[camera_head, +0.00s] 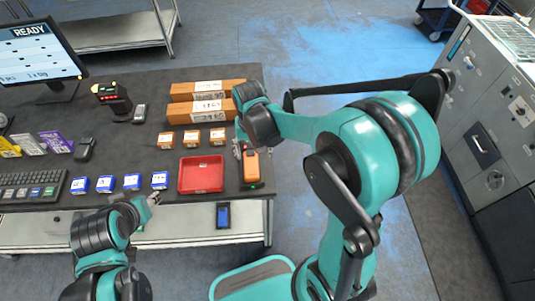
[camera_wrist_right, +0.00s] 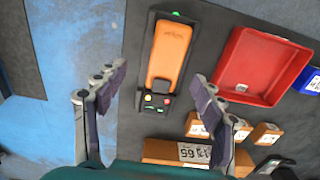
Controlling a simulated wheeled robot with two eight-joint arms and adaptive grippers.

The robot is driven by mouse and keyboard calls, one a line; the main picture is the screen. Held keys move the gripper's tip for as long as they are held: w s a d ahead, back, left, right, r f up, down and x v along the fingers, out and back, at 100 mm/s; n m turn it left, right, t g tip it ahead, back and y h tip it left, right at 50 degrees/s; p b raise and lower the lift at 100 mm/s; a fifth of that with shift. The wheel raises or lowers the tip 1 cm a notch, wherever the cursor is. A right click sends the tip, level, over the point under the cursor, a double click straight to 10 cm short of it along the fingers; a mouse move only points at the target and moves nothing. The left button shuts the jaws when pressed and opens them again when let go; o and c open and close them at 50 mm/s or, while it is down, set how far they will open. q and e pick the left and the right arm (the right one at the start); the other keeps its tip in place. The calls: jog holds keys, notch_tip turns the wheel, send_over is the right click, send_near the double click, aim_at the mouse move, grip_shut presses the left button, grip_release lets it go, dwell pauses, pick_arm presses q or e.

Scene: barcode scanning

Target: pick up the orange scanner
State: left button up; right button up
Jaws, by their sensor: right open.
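The orange scanner (camera_head: 251,168) lies on the dark table near its right edge, just right of the red tray. In the right wrist view the scanner (camera_wrist_right: 169,52) shows its orange face, small coloured buttons at its near end and a green light at its far end. My right gripper (camera_head: 246,148) is over the scanner's far end in the head view. In the wrist view its open fingers (camera_wrist_right: 160,88) stand on either side of the scanner's button end, with nothing gripped. My left gripper (camera_head: 149,199) is above the table's front edge; its jaw opening is unclear.
The red tray (camera_head: 201,174) lies close left of the scanner. Small orange boxes (camera_head: 192,137), blue boxes (camera_head: 133,181) and long cartons (camera_head: 206,108) are nearby. A keyboard (camera_head: 30,187) and monitor (camera_head: 38,52) stand left.

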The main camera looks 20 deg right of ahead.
aim_at(251, 163)
jog(key=f, duration=0.1)
jog(key=f+b, duration=0.1)
jog(key=f, duration=0.1)
jog(key=shift+w+a, duration=0.15)
jog(key=shift+a, duration=0.2)
jog(key=f, duration=0.1)
jog(key=f+b, duration=0.1)
jog(key=f, duration=0.2)
jog(key=shift+w+a+f, duration=0.1)
jog(key=shift+w+f, duration=0.05)
jog(key=shift+w, duration=0.15)
jog(key=shift+c, duration=1.3)
jog(key=c, duration=1.2)
